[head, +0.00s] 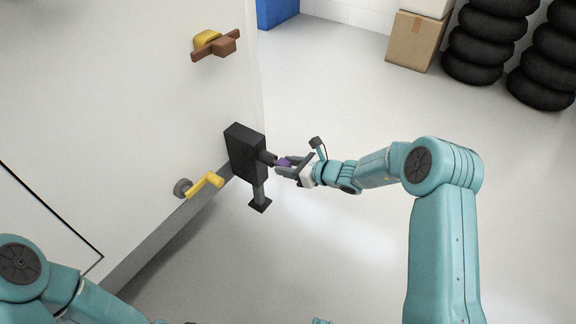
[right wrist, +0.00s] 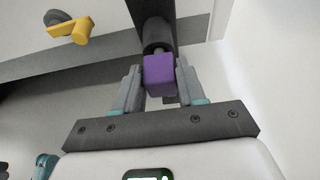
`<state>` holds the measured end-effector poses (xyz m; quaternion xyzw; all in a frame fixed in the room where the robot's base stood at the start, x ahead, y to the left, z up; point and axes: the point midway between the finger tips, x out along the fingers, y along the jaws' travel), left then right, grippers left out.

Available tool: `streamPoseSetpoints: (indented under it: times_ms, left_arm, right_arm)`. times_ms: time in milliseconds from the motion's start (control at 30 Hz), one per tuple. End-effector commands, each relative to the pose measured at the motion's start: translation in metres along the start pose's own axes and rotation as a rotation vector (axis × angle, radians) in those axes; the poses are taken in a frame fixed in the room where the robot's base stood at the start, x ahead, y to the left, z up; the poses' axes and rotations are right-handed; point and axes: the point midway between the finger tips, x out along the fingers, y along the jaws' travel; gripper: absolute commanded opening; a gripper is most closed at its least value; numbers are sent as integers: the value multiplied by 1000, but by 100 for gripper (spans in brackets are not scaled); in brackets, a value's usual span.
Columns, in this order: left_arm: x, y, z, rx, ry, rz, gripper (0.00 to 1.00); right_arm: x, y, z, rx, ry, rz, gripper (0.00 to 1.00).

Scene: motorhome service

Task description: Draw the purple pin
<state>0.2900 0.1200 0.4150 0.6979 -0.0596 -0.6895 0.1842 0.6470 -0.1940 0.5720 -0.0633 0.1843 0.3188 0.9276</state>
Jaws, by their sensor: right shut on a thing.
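The purple pin (head: 284,162) shows as a small purple head between the fingers of my right gripper (head: 284,168). In the right wrist view the purple pin (right wrist: 160,76) is a purple block with a finger of my right gripper (right wrist: 160,88) on each side. My right gripper is shut on it. Behind the head a grey shaft leads into a dark round socket (right wrist: 155,35). The socket sticks out from a black box (head: 247,152) with a leg and foot, beside the white wall. My left arm shows at the lower left; its gripper cannot be made out.
A yellow crank handle (head: 205,185) sits low on the white motorhome wall (head: 110,90). A brown and yellow latch (head: 215,45) is higher up. A cardboard box (head: 416,40) and stacked tyres (head: 483,45) stand at the back right. The floor between is clear.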

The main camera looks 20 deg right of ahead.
Motion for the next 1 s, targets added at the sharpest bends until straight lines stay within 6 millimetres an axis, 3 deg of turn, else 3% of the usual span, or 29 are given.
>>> streamPoseSetpoints:
  times_ms: [167, 800, 1000]
  left_arm:
    - [0, 0, 0, 0, 0, 0, 43]
    - [3, -1, 0, 0, 0, 0, 43]
    - [3, -1, 0, 0, 0, 0, 43]
  right_arm:
    - [-4, 0, -2, 1, 0, -1, 0]
    - [-54, -1, -22, 0, 0, -1, 0]
    - [-58, 0, -24, 0, 0, 0, 0]
